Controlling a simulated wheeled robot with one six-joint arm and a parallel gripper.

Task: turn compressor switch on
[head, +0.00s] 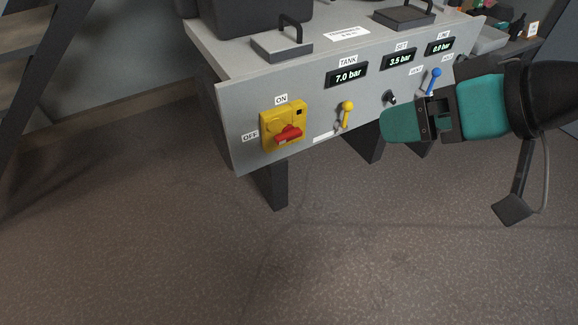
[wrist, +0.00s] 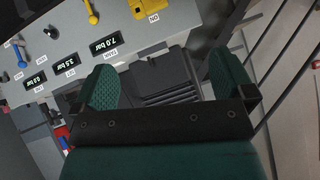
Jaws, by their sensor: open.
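The compressor switch (head: 286,131) is a yellow plate with a red rotary handle (head: 288,135) on the grey panel front. The handle lies roughly sideways, towards the OFF label (head: 250,136) at its left; the ON label (head: 281,99) is above. My gripper (head: 400,125) is in front of the panel's right part, to the right of the switch and apart from it. In the wrist view the green fingers of my gripper (wrist: 164,78) are spread with nothing held. The yellow switch plate (wrist: 150,9) shows there at the top edge, partly cut off.
The panel (head: 225,125) carries a yellow lever (head: 346,113), a blue lever (head: 433,80), a black knob (head: 391,97) and pressure displays reading 7.0, 3.5 and 0.0 bar. Dark legs support it. The floor (head: 200,240) in front is clear.

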